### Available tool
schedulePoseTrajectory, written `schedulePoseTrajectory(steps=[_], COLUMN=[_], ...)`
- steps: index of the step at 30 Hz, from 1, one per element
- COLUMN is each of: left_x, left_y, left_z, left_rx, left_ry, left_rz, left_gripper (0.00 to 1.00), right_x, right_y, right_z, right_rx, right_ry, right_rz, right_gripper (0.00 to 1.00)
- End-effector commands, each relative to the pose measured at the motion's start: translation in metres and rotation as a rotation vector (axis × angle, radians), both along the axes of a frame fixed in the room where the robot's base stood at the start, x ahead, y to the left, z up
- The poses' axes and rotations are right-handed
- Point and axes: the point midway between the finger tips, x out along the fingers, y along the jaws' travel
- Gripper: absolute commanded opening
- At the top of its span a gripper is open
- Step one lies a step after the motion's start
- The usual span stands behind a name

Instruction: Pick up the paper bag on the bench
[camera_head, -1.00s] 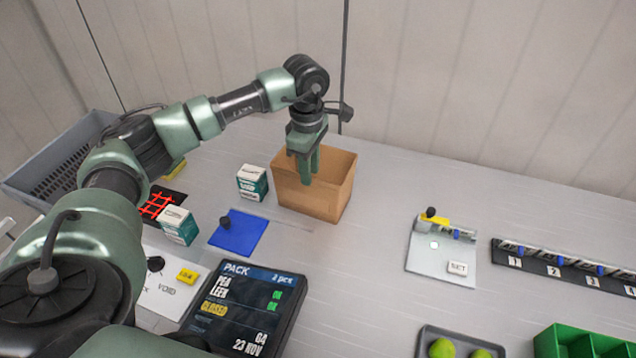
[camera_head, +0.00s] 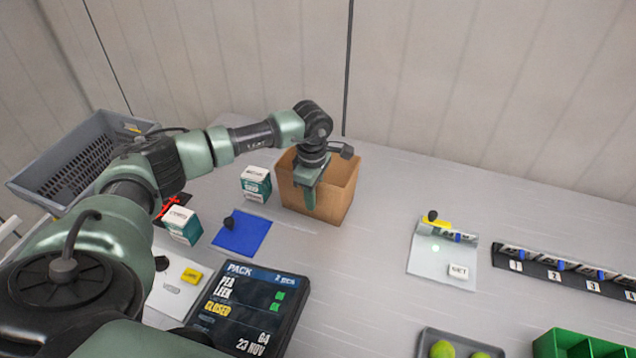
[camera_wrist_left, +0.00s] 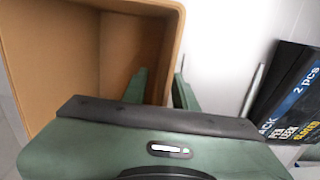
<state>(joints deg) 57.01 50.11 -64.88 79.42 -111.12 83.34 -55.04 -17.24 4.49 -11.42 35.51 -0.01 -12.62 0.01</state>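The brown paper bag (camera_head: 338,195) stands upright and open-topped on the grey bench, toward the back wall. It also shows in the left wrist view (camera_wrist_left: 55,60), where I look down into it and it looks empty. My left gripper (camera_head: 309,192) points down at the bag's near wall. In the left wrist view its fingers (camera_wrist_left: 160,88) are apart, one on the bag's inner side and one outside, with the wall between them. I see no clear grip on the wall. In the head view one finger shows in front of the bag; the other is hidden. My right gripper is not in view.
Teal-and-white boxes (camera_head: 256,183) (camera_head: 182,225) and a blue mat (camera_head: 242,233) lie left of the bag. A PACK display (camera_head: 250,307) is nearer me. A grey crate (camera_head: 75,165) is far left. A fixture plate (camera_head: 441,258) and numbered rack (camera_head: 565,268) are right; bench between is clear.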

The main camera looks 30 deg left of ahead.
Motion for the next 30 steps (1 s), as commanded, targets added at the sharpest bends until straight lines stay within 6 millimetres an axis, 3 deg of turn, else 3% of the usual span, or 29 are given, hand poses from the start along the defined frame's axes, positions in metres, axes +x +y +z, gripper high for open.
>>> schedulePoseTrajectory(steps=[8,9,12,30], left_x=[0.0002,0.0002,0.0002,0.0003], left_y=[-0.0004,-0.0004,-0.0003,-0.0002], left_z=[-0.0075,-0.0074,-0.0072,-0.0068], left_rx=[0.000,0.000,0.000,0.000], left_ry=[-0.001,-0.001,-0.001,-0.001], left_rz=[-0.001,-0.001,-0.001,-0.001], left_gripper=[0.28,0.25,0.00,0.00], right_x=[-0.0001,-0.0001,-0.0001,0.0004], right_y=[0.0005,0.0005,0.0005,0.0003], right_z=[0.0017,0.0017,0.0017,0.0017], right_rx=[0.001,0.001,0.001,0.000], right_ry=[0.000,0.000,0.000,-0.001], right_rz=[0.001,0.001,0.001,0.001], right_gripper=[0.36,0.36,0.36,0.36])
